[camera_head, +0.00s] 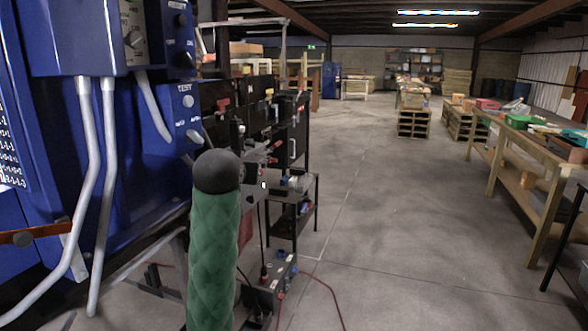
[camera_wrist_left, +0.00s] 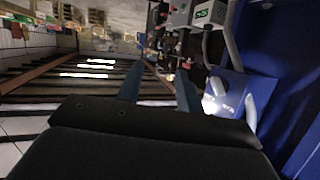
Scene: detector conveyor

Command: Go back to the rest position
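My left gripper (camera_wrist_left: 158,82) shows in the left wrist view, where the room appears upside down. Its two blue-grey fingers stand well apart, with nothing held between them. The blue machine's control box (camera_wrist_left: 228,96) is to the right of the fingers in that view; I cannot tell the exact distance. In the head view I cannot make out the left gripper. My right gripper is in neither view.
A blue machine (camera_head: 55,120) with grey conduits and a TEST box (camera_head: 183,115) fills the left. A black device (camera_head: 268,290) with cables is on the floor. A wooden table (camera_head: 540,160) stands at right. The concrete floor (camera_head: 400,230) between is clear.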

